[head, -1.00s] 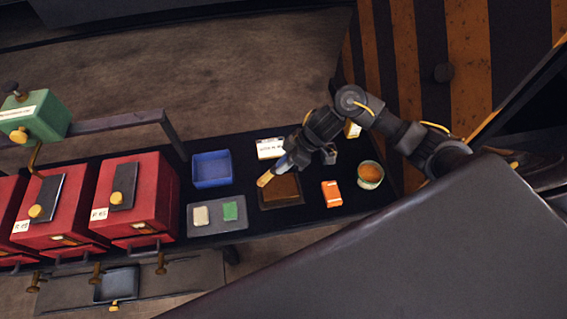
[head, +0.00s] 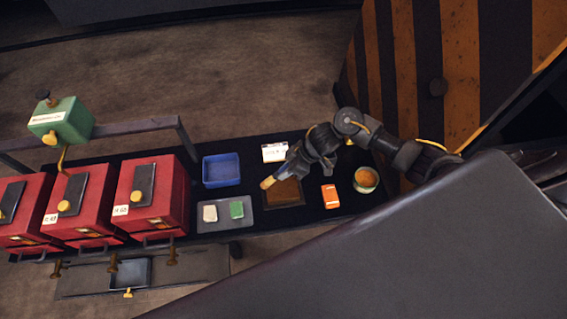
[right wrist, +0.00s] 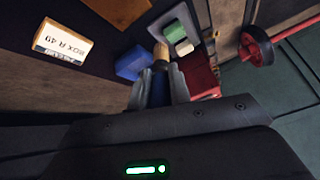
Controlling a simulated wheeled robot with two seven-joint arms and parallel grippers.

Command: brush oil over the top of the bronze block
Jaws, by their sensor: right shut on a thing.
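The bronze block (head: 287,190), a brown flat slab, lies in a dark shallow holder on the black bench in the head view. It also shows in part at the top of the right wrist view (right wrist: 122,8). My right gripper (head: 287,172) is shut on a brush with a blue handle and tan tip (head: 267,183). The tip is at the block's upper left corner; I cannot tell whether it touches. In the right wrist view the brush tip (right wrist: 161,50) sticks out between the fingers. A tin with orange-brown content (head: 366,178) stands at right. My left gripper is not in view.
An orange box (head: 330,196) stands between block and tin. A blue tray (head: 221,169) and a grey tray (head: 226,224) with a white and a green piece lie to the left, beside red boxes (head: 152,197).

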